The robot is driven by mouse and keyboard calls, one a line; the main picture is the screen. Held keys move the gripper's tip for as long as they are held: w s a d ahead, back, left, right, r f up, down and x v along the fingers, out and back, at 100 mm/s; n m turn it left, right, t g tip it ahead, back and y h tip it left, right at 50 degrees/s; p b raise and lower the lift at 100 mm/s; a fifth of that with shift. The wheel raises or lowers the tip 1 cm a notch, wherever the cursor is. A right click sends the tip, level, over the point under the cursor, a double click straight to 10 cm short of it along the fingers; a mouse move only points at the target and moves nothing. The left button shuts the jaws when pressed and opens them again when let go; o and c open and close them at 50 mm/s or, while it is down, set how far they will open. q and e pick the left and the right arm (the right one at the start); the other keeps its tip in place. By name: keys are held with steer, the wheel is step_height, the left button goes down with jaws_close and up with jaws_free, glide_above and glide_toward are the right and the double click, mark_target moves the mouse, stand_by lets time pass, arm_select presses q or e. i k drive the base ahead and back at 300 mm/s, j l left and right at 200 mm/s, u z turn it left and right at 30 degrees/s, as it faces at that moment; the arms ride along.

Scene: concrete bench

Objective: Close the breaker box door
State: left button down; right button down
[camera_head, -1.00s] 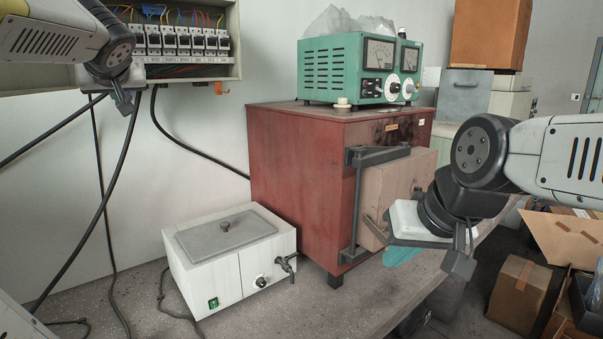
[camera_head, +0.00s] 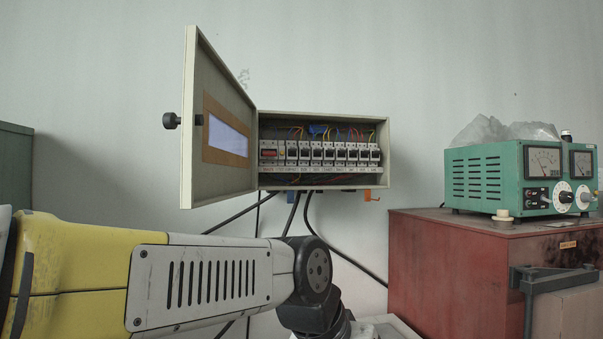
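The breaker box (camera_head: 322,187) hangs on the wall in the middle of the view, with a row of breakers and coloured wires showing inside. Its door (camera_head: 218,178) is hinged on the left and stands wide open towards me. The door has a pale window in a brown frame and a black knob (camera_head: 171,121) on its left, outer side. My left arm comes in from the lower left, below the box and door. Its wrist bends down at the bottom of the view, and its gripper fingers are out of frame. My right gripper is not in view.
Black cables hang below the box. A red cabinet (camera_head: 440,275) stands at the right with a green meter unit (camera_head: 490,178) on top. A grey-green box edge (camera_head: 15,168) shows at the far left. The wall space around the door is clear.

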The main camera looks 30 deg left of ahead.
mark_target(217, 122)
steer(key=k+j, duration=0.25)
steer(key=k+j+u, duration=0.15)
steer(key=j, duration=0.3)
steer(key=k+j, duration=0.3)
steer(key=k+j+u, duration=0.1)
steer(key=j, duration=0.35)
steer(key=k+j, duration=0.3)
steer(key=j+u, duration=0.2)
steer(key=u, duration=0.2)
steer(key=k+j, duration=0.05)
